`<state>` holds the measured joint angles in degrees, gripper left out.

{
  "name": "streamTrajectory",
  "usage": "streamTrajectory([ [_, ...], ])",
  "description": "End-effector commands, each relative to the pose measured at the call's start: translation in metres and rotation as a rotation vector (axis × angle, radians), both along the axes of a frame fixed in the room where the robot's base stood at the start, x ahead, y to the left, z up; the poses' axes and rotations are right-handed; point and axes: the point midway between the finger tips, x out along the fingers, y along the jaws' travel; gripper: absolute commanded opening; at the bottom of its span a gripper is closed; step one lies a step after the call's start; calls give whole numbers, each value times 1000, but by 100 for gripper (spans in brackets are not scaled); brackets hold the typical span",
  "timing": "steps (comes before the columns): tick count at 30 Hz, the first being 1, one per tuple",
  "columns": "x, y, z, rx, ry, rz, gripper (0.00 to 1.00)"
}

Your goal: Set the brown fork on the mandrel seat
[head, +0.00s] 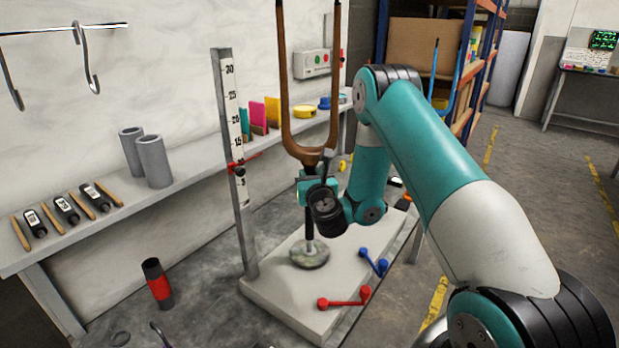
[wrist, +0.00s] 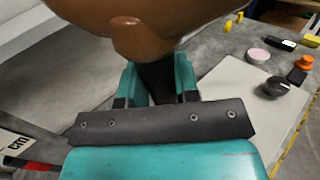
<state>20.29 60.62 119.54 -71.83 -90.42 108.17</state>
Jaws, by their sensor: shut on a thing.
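The brown fork (head: 304,150) is upright with its two legs pointing up, above the pale base plate. My gripper (head: 314,180) is shut on it just below the crown. In the wrist view, the gripper's teal fingers (wrist: 157,82) are on either side of the fork's dark stem, under the brown crown (wrist: 130,35). Below my gripper, a dark upright post (head: 309,232) stands over a round grey-green disc (head: 310,257) on the plate, likely the mandrel seat. My wrist hides the join, so I cannot tell whether the stem touches the post.
A height scale post (head: 232,150) stands left of the fork. A red lever (head: 343,301) and a blue lever (head: 374,262) lie on the base plate (head: 290,310). Behind is a bench with grey tubes (head: 153,162). A black and red cylinder (head: 157,284) stands at lower left.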

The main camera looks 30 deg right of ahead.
Motion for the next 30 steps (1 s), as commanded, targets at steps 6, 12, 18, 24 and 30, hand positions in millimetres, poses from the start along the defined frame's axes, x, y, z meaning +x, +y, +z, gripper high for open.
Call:
streamTrajectory([
  [6,0,0,-4,0,-2,-1,0],
  [12,0,0,-8,0,-3,-1,0],
  [18,0,0,-12,0,-2,-1,0],
  [24,0,0,-16,0,-2,-1,0],
  [30,0,0,-20,0,-2,-1,0],
])
